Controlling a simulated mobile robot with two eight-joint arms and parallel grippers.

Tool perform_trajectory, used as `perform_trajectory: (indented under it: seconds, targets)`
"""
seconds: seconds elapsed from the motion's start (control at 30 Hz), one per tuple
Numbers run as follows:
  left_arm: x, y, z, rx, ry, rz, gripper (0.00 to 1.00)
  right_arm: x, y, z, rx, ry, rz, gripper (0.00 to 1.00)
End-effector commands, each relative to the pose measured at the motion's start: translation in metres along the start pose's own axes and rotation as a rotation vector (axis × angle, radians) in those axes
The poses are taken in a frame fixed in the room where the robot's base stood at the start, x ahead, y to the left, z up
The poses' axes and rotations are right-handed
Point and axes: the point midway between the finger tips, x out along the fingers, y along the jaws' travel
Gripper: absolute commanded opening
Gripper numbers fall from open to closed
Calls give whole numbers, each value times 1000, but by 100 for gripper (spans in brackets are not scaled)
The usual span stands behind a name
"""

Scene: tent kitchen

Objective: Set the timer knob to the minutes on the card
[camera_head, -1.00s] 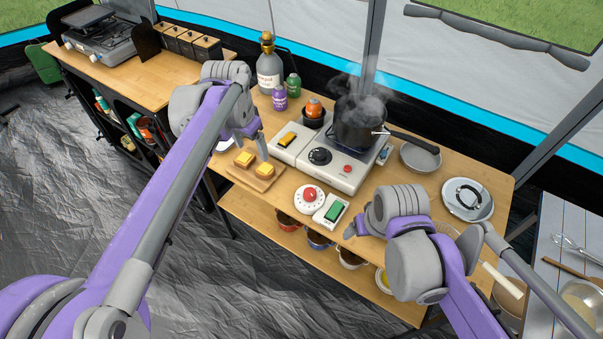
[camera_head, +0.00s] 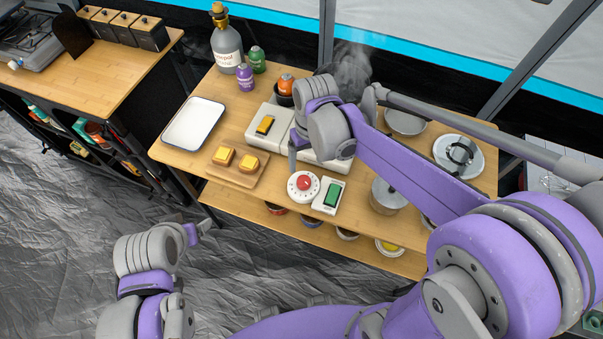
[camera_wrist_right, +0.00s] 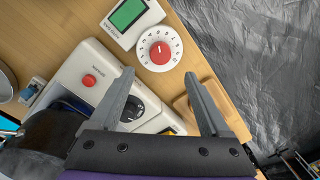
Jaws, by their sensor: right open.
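The timer is a round white dial (camera_head: 303,187) with a red knob (camera_head: 304,183), flat on the wooden table in the head view. In the wrist view the dial (camera_wrist_right: 159,48) lies just beyond my fingertips, with its red knob (camera_wrist_right: 160,53) at the centre. My right gripper (camera_head: 318,155) is open and empty (camera_wrist_right: 160,76) above the stove. My left gripper (camera_head: 198,231) is at lower left, away from the table; its jaws are unclear.
The stove (camera_head: 262,140), partly hidden by my right arm, stands behind the timer. A board with toast (camera_head: 238,168) lies left of the timer, and an empty white tray (camera_head: 193,123) further left. Steam rises behind my arm.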

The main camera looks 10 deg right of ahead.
Motion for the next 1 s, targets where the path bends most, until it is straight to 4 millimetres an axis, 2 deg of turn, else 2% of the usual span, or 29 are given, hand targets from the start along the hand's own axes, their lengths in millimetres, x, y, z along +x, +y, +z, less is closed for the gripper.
perform_trajectory:
  seconds: [0.3, 0.5, 0.9, 1.0]
  targets:
    - [6, 0, 8, 2, -9, 0, 80, 62, 0, 0, -1, 0, 0, 81]
    - [8, 0, 10, 3, -12, 0, 80, 87, 0, 0, 0, 0, 0, 81]
    - [8, 0, 10, 3, -12, 0, 80, 93, 0, 0, 0, 1, 1, 81]
    - [8, 0, 10, 3, -12, 0, 80, 93, 0, 0, 0, 1, 1, 63]
